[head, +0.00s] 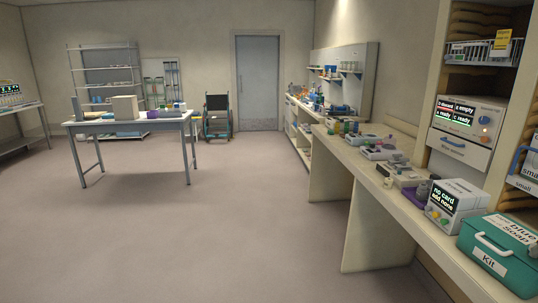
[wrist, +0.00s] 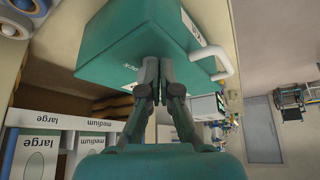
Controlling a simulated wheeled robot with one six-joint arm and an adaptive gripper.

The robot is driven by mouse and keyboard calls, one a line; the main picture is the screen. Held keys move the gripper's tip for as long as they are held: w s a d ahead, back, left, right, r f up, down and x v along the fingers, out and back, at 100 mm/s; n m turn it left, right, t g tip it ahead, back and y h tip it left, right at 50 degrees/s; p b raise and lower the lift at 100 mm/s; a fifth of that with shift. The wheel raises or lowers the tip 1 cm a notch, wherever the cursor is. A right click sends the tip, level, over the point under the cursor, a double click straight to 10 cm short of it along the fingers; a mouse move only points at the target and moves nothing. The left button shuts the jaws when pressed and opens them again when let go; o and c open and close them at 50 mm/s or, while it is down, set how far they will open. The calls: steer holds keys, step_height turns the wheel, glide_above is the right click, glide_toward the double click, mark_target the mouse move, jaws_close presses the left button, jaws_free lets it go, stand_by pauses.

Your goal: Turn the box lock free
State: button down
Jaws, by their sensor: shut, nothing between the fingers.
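The teal box (head: 503,253) stands on the counter at the lower right of the head view, with a white handle (head: 493,243) and a "Kit" label on its front. The box (wrist: 115,40) also fills the upper middle of the wrist view, which looks turned over, with its white handle at the right. My gripper (wrist: 155,66) is shut and empty, its fingertips at a face of the box. I cannot tell whether they touch it. The lock cannot be made out; small lettering shows beside the fingertips, which cover part of that face. My gripper is not in the head view.
A white device reading "no card" (head: 458,203) stands beside the box on the counter. Bins marked "large" and "medium" (wrist: 75,125) are at the left of the wrist view. Open floor (head: 230,220) lies left of the counter, with a table (head: 130,122) farther back.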

steer(key=shift+w+d, duration=0.1)
steer(key=shift+d, duration=0.05)
steer(key=shift+s+d, duration=0.4)
steer(key=shift+d, duration=0.15)
stand_by(0.5)
steer(key=shift+d, duration=0.45)
stand_by(0.3)
steer(key=shift+s, duration=0.15)
steer(key=shift+s, duration=0.35)
step_height(320, 180, up, 6)
stand_by(0.5)
